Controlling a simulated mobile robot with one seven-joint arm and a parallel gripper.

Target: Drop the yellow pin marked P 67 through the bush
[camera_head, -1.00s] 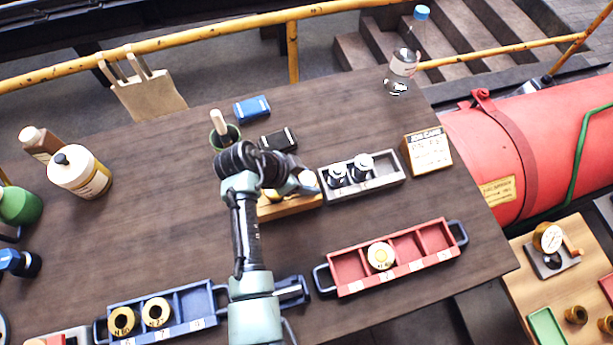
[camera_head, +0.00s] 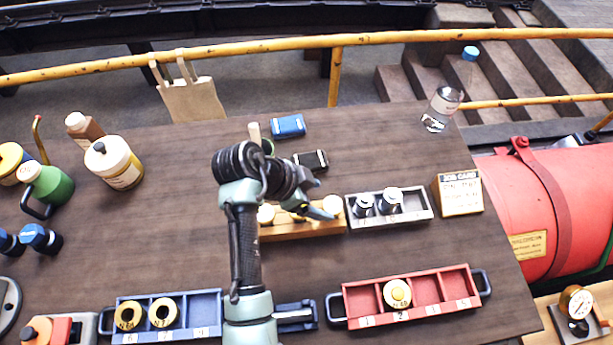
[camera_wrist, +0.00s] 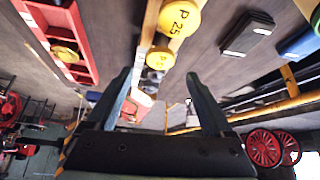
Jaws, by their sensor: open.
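The wooden rack (camera_head: 290,232) holds pins whose pale heads show at its left (camera_head: 265,214) and right end (camera_head: 333,206). In the wrist view, a yellow pin marked P 25 (camera_wrist: 179,17) stands on the wooden rack (camera_wrist: 151,22). A second yellow pin (camera_wrist: 160,58) shows further along; its marking is too small to read. My gripper (camera_wrist: 158,74) is open and empty, its fingers apart on either side of that second pin in the picture. In the head view my gripper (camera_head: 322,211) is over the rack's right part. A yellow bush (camera_head: 397,293) sits in the red tray (camera_head: 427,310).
A grey tray (camera_head: 412,221) with two dark-and-silver parts stands right of the rack, beside a job card (camera_head: 461,192). A blue tray (camera_head: 208,305) with two yellow rings is at front left. A black case (camera_head: 311,160) and blue case (camera_head: 288,126) lie behind.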

